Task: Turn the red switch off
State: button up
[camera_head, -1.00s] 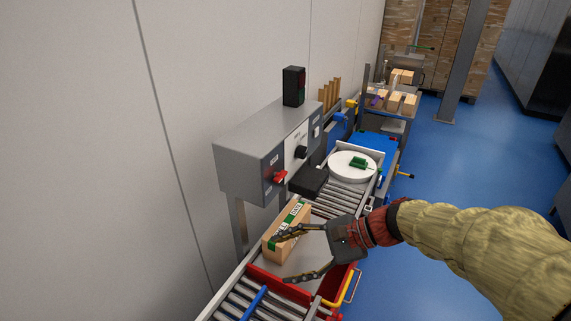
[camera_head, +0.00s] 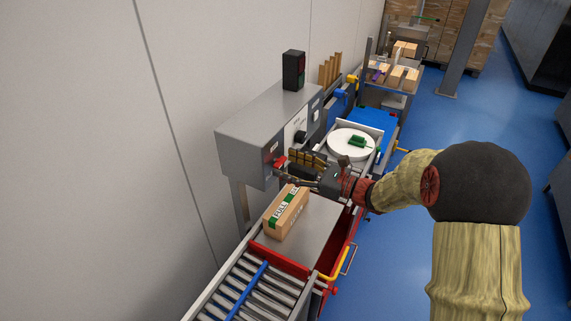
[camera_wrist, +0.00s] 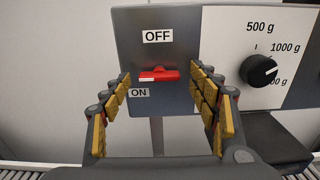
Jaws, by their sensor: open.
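The red switch (camera_wrist: 158,75) is on the grey control box (camera_head: 243,139). In the wrist view its handle lies roughly level, between the OFF label above and the ON label at lower left. In the head view the red switch (camera_head: 281,162) shows just beyond my fingertips. My gripper (camera_wrist: 160,88) is open, its two padded fingers spread to the left and right of the switch. It is empty. In the head view my gripper (camera_head: 293,170) is in front of the box. I cannot tell whether a finger touches the handle.
A black dial (camera_wrist: 259,70) with gram marks sits right of the switch. A cardboard box marked FULL (camera_head: 287,211) stands on the plate below my gripper. A round white plate (camera_head: 351,143) with a green object is beyond. A dark signal light (camera_head: 293,70) tops the control box.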

jog(key=shift+w+a, duration=0.35)
jog(key=shift+a, duration=0.15)
jog(key=c, duration=0.4)
jog(key=c, duration=0.7)
jog(key=shift+c, duration=0.4)
